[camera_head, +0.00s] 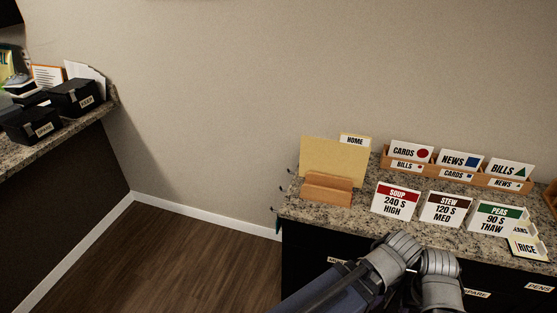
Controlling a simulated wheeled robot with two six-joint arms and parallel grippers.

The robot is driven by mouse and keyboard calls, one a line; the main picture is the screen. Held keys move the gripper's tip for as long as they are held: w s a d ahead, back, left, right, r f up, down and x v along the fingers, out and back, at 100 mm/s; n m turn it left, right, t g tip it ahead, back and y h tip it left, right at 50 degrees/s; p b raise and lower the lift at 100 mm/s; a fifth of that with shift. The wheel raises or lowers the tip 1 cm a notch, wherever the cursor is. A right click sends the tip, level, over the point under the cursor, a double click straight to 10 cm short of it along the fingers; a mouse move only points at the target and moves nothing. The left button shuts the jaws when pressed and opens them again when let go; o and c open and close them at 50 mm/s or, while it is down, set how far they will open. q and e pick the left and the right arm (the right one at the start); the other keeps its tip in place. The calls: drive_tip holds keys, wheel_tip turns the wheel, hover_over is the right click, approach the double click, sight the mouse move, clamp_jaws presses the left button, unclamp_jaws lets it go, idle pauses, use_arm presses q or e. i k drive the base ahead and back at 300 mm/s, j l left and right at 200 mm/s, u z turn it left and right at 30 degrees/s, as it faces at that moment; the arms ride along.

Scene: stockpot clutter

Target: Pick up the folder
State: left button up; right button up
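A tan folder (335,154) with a white tab reading HOME stands upright on the right granite counter, near its left end by the wall. A wooden holder (326,189) stands in front of it and hides its lower part. One of my arms reaches in at the bottom, right of centre, in front of the counter and to the right of and below the folder. Its gripper fingers do not show. Neither gripper is seen at the folder.
Black boxes (76,98) sit on the left counter. Open floor (170,255) lies between the counters.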

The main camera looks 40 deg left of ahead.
sight(347, 158)
drive_tip(key=u, duration=0.8)
